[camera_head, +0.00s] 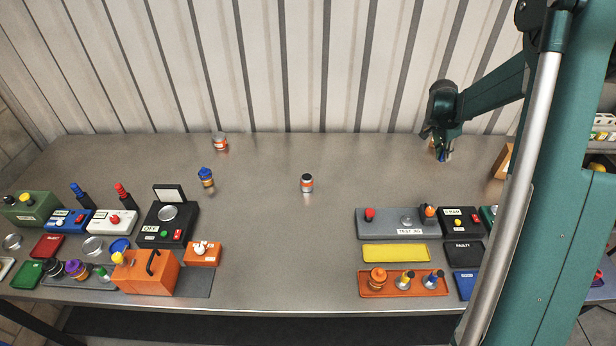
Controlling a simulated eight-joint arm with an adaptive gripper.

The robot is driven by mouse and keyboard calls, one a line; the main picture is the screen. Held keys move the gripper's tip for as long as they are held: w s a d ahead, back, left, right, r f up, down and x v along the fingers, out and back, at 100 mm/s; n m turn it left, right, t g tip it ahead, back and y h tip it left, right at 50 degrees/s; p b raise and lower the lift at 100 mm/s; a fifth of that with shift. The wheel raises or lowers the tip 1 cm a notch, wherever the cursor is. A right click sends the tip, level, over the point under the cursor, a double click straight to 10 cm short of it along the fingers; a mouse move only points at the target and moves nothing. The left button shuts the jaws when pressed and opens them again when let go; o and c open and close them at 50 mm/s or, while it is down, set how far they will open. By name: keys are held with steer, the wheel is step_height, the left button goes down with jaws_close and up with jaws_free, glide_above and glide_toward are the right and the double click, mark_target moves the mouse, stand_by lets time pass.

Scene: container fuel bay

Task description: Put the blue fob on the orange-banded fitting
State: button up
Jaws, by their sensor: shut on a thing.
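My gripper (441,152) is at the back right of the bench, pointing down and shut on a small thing. A silver and orange fitting (220,143) stands further back left. A blue-topped piece with orange and yellow (206,178) stands in front of that.
At front right lie a grey test panel (385,231), a yellow tray (396,253) and an orange tray (376,292) with several pieces. Devices and an orange box (143,273) crowd the front left. A corrugated wall (300,60) stands behind.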

steer(key=w+a+r+n+t, duration=0.1)
steer(key=a, duration=0.7)
steer(key=w+a+r+n, duration=0.1)
steer(key=a+n, duration=0.1)
steer(key=a, duration=0.6)
step_height(320, 180, up, 4)
steer(key=n+t+y+p, duration=0.2)
steer(key=n+y+p, duration=0.1)
steer(key=n, duration=0.4)
glide_above(308, 174)
steer(key=s, duration=0.2)
steer(key=shift+w+a+f, duration=0.15)
steer(key=shift+w+a, duration=0.05)
steer(key=shift+f, duration=0.15)
steer(key=shift+f, duration=2.8)
steer(key=shift+f, duration=2.1)
steer(key=shift+f, duration=0.15)
